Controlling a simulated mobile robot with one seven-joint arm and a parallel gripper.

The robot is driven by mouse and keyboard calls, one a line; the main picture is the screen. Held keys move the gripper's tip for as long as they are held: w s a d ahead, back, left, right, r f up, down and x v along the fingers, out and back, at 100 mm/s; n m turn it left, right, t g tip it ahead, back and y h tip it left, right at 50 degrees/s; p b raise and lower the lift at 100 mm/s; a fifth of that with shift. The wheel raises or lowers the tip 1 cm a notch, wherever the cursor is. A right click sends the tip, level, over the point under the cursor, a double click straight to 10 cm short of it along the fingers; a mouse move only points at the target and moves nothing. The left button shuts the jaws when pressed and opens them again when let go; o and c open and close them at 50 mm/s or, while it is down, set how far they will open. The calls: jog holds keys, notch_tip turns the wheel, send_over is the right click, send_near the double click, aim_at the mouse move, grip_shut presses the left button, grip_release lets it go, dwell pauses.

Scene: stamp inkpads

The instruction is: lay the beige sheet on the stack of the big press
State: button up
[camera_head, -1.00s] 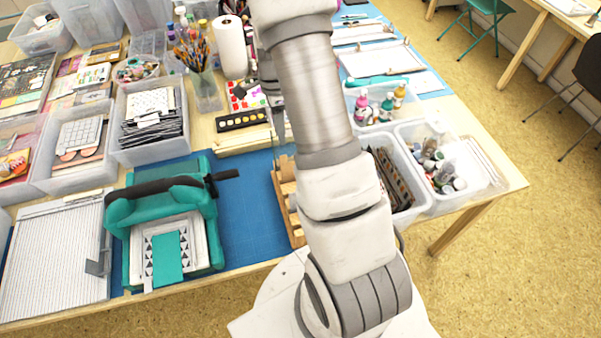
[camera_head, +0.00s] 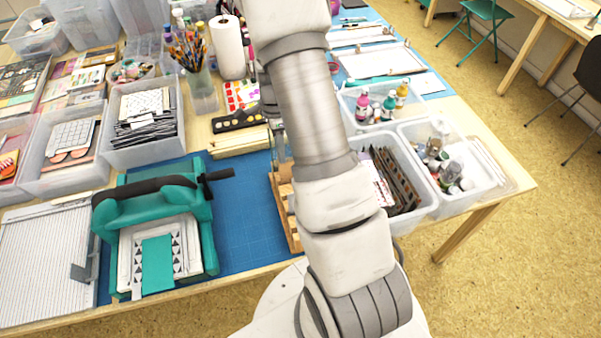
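The big press (camera_head: 107,226) is a teal machine with a dark roller bar and a side crank, at the left front of the table. Its stack (camera_head: 127,262) is a white plate with a black-and-white patterned sheet and a teal piece on top. My gripper (camera_head: 278,142) is mostly hidden behind my arm, above the blue mat's back edge; only a thin grey part shows, and its opening cannot be made out. I cannot pick out the beige sheet for certain.
A wooden rack (camera_head: 282,205) stands on the blue mat (camera_head: 244,215) right of the press. A ribbed white board (camera_head: 40,260) lies left of the press. The mat between press and rack is clear.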

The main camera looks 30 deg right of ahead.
grip_shut()
jog(key=shift+r, duration=0.15)
notch_tip(320, 180, up, 7)
jog(key=w+p, duration=0.1)
jog(key=p, duration=0.4)
jog(key=shift+d, duration=0.2)
jog(key=shift+w+a+r, duration=0.1)
